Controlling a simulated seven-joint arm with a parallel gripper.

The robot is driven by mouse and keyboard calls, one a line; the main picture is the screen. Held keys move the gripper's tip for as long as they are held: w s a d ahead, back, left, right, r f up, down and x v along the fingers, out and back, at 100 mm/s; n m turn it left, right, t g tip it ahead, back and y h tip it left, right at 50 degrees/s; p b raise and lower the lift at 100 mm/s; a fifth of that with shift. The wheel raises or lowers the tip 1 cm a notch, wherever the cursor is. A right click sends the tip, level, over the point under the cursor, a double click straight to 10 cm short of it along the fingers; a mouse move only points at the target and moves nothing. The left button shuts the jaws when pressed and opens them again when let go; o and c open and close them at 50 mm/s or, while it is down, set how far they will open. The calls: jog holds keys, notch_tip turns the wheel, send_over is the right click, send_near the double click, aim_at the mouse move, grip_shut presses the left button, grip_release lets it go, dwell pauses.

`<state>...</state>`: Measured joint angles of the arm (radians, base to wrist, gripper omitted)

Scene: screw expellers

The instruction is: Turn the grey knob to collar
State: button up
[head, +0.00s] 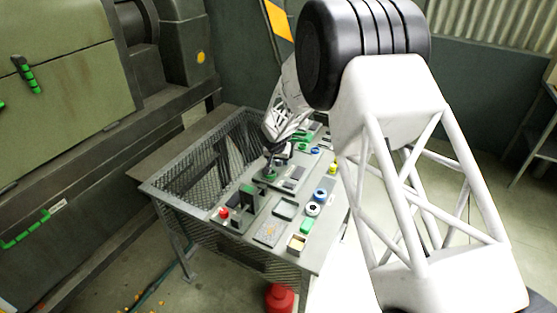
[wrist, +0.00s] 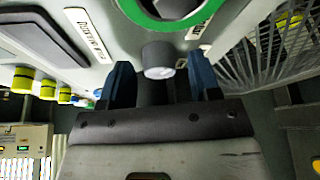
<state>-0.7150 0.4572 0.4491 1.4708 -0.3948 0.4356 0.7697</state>
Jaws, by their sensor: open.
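In the wrist view, the grey knob (wrist: 158,58) is a short cylinder with a pale round end, on the grey panel beside a green ring (wrist: 150,22). My gripper (wrist: 160,66) has two dark blue fingers, one on each side of the knob with a gap to each. It is open and holds nothing. Small lettered labels (wrist: 90,35) flank the ring; which one reads "collar" I cannot tell. In the head view, my gripper (head: 277,155) is over the panel's far middle; the knob is too small to make out.
Yellow-and-black knobs (wrist: 22,80) stand at left in the wrist view.

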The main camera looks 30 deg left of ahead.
jog(key=v, duration=0.7)
jog(key=shift+r, duration=0.3)
jog(key=shift+s+d, duration=0.15)
dwell(0.4)
jog(key=s+d+r+m, duration=0.1)
jog(key=d+r, duration=0.6)
jog(key=d, duration=0.4)
jog(key=s+d+r, duration=0.1)
jog(key=d+r, duration=0.7)
jog(key=d, duration=0.2)
jog(key=s+d+r+m+h, duration=0.1)
jog(key=s+d+r, duration=0.3)
jog(key=d, duration=0.5)
jog(key=s+d+r, duration=0.4)
jog(key=s+d, duration=0.1)
jog(key=d, duration=0.4)
jog(key=s+d+r+g, duration=0.1)
jog(key=s+d+r, duration=0.3)
jog(key=s+d, duration=1.15)
jog(key=s+d+f, duration=0.1)
jog(key=s+d, duration=0.2)
jog(key=s, duration=0.5)
jog(key=s+d+f+m, duration=0.1)
jog(key=s+d, duration=0.2)
jog(key=s, duration=0.5)
jog(key=shift+s+d+g, duration=0.3)
